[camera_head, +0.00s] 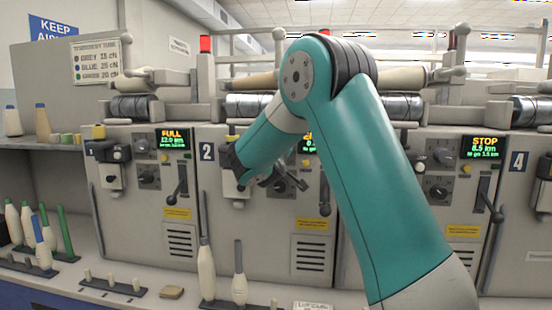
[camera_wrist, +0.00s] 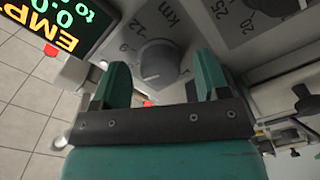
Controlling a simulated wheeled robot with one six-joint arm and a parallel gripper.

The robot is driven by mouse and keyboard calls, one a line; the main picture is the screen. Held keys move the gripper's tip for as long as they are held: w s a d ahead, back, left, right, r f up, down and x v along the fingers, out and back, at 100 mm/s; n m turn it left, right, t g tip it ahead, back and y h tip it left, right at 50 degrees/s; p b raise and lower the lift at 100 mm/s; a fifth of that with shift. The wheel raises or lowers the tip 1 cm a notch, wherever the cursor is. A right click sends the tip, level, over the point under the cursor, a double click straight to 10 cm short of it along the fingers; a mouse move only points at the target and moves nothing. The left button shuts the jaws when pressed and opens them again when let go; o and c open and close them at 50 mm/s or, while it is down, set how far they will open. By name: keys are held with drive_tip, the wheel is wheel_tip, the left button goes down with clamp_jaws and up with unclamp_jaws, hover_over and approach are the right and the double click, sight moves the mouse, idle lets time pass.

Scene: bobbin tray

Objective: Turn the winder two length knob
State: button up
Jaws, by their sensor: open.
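The length knob (camera_wrist: 158,60) of winder two is a round grey knob on a grey dial plate marked "km", with 9 and 12 legible. In the wrist view it lies between and just beyond the fingertips of my gripper (camera_wrist: 162,72). The two teal fingers stand open on either side of it; I cannot tell whether either touches it. In the head view, winder two (camera_head: 207,152) is in the middle, and my gripper is at its front panel. My arm hides part of that panel, and I cannot make out the length knob there.
The winder two display (camera_wrist: 60,22) reads "EMPT", partly cut off. A second dial (camera_wrist: 245,15) with 20 and 25 is at the upper right. In the head view, a black lever (camera_head: 324,182) is right of my gripper. Bobbins (camera_head: 206,265) stand on the shelf below.

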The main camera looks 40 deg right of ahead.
drive_tip(key=v, duration=1.7)
drive_tip(key=shift+f, duration=0.1)
